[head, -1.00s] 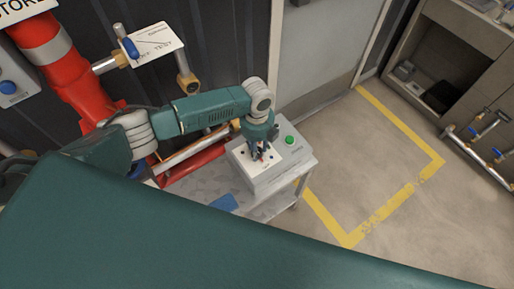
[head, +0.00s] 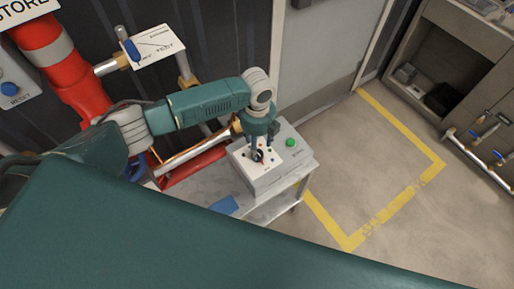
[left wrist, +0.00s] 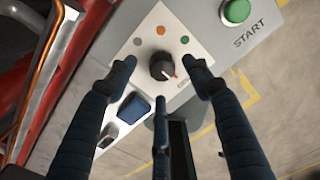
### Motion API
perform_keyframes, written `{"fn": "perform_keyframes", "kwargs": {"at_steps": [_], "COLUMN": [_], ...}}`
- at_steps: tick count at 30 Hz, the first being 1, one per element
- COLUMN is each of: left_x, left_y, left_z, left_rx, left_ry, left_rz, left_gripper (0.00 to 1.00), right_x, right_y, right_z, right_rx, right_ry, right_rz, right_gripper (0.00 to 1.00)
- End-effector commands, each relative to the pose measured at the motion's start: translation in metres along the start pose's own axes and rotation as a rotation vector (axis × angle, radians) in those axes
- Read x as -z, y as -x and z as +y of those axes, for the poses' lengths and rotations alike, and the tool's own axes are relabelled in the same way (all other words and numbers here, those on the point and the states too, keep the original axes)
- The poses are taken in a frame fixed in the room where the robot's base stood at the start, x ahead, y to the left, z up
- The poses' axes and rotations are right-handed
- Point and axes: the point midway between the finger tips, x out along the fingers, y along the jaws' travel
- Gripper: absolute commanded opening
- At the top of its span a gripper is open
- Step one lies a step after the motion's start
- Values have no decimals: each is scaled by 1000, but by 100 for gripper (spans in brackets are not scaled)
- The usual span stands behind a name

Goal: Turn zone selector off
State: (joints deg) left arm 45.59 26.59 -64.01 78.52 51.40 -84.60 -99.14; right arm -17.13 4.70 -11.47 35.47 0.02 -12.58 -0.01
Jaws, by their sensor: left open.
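The zone selector, a black rotary knob (left wrist: 162,67) with a red mark on its lower right side, sits on a white plate (left wrist: 145,45) with coloured dots in the left wrist view. In the head view the knob (head: 257,155) shows between my fingers on top of the grey control box (head: 270,180). My left gripper (head: 261,150) is open over the box. In the left wrist view its fingers (left wrist: 160,78) are spread to the left, right and below the knob, with gaps visible around it. My right gripper is out of view.
A green START button (left wrist: 236,12) is beside the plate, and a blue rocker switch (left wrist: 134,107) is below it. The box stands on a grey cart (head: 275,207). Red pipes (head: 75,75) are to the left. Open floor with yellow lines (head: 395,215) is to the right.

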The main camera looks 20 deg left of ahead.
Motion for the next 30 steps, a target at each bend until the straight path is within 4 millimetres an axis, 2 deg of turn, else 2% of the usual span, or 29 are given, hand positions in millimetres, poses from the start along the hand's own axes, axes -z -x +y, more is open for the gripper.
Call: {"fn": "perform_keyframes", "kwargs": {"at_steps": [1, 6, 12, 17, 30], "left_x": [-2, -2, -3, -3, -3], "left_y": [13, 48, 76, 83, 83], "left_z": [0, 0, 1, 2, 2], "left_rx": [3, 2, 0, -1, -1], "left_ry": [0, 1, 2, 3, 3], "left_rz": [-4, -3, -2, -3, -2], "left_gripper": [50, 50, 50, 50, 50], "right_x": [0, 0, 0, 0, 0], "right_y": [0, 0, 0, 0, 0], "right_z": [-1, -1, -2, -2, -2], "right_rx": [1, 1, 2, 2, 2], "right_ry": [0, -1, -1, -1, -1], "right_rz": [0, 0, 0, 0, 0], "right_gripper": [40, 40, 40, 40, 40]}}
